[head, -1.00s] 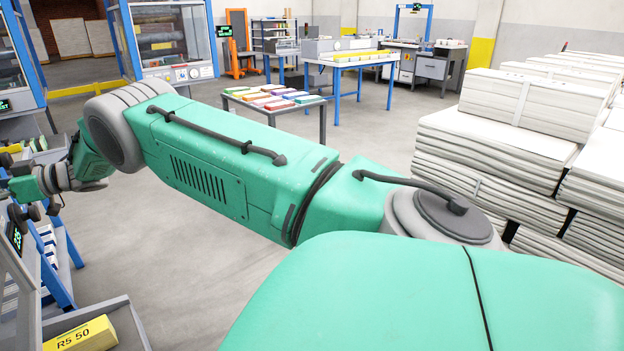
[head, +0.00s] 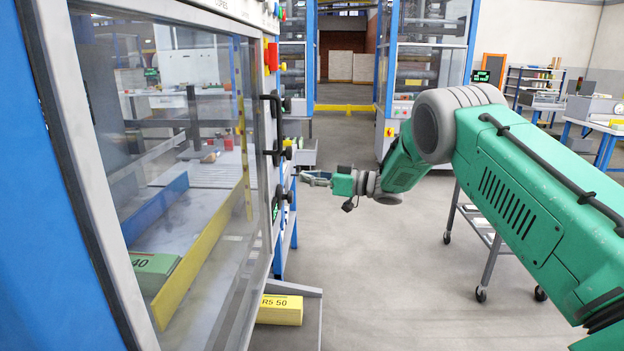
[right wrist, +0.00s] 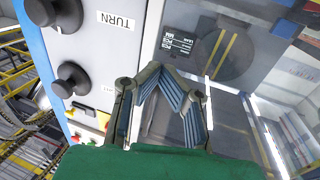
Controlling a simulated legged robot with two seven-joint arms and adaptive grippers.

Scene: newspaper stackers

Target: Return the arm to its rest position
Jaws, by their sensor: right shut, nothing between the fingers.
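My green right arm (head: 530,165) reaches in from the right in the head view, with its forearm bent back toward the machine at left. My right gripper (head: 316,178) is shut and empty, just right of the machine's front edge and its black knobs. In the right wrist view the gripper's ribbed fingers (right wrist: 170,84) show in front of the machine's glass panel, with nothing between them. Whether the fingertips touch the machine cannot be told. My left gripper is not in view.
A blue and grey machine with a glass door (head: 160,190) fills the left side. It has black knobs, also in the wrist view (right wrist: 72,78). A yellow bundle marked R5 50 (head: 280,309) lies below. A wheeled table (head: 490,235) stands behind my arm. Floor between is clear.

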